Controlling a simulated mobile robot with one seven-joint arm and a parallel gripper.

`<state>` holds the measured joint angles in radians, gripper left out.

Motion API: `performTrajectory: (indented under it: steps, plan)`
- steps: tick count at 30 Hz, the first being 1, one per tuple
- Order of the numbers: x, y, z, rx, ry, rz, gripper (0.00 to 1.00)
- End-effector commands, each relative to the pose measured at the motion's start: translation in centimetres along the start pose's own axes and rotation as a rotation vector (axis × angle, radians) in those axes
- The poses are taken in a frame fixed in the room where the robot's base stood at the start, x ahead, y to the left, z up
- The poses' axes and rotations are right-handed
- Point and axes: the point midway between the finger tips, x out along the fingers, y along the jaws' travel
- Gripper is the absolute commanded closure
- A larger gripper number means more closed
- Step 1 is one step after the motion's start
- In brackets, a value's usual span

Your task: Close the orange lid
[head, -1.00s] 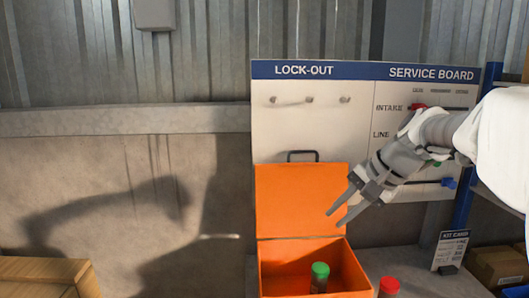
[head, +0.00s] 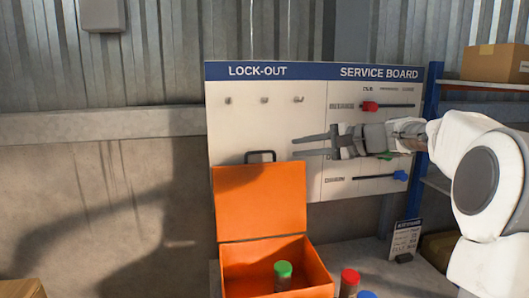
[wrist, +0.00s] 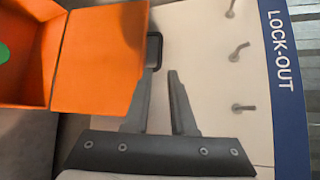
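The orange lid (head: 261,202) stands open and upright at the back of the orange box (head: 314,268), against the service board. A dark handle (head: 260,156) sticks up from the lid's top edge. My gripper (head: 294,147) is open and empty in front of the board, up and to the right of the lid. In the wrist view my gripper (wrist: 157,82) has its two fingers apart. One finger lies in line with the handle (wrist: 154,52) beside the lid (wrist: 100,62); I cannot tell whether they touch.
A green-capped jar (head: 283,272) is in the box. A red-capped jar (head: 349,282) and a blue cap (head: 367,294) are at its right. The board (head: 240,128) has hooks and coloured sliders. A sign (head: 405,238) stands at the right.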

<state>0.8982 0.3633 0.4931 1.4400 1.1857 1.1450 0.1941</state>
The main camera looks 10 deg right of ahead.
Motion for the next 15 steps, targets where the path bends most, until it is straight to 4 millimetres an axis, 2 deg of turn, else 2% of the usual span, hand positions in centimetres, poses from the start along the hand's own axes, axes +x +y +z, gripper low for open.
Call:
performTrajectory:
  steps: [1, 9, 15]
  plan:
    - [1.3, 0.0, 0.1, 0.001, -0.005, 0.001, 0.76]
    - [7.1, 0.0, 0.1, 0.000, -0.004, 0.002, 0.76]
    - [10.3, -0.1, 0.1, 0.000, -0.003, 0.001, 0.76]
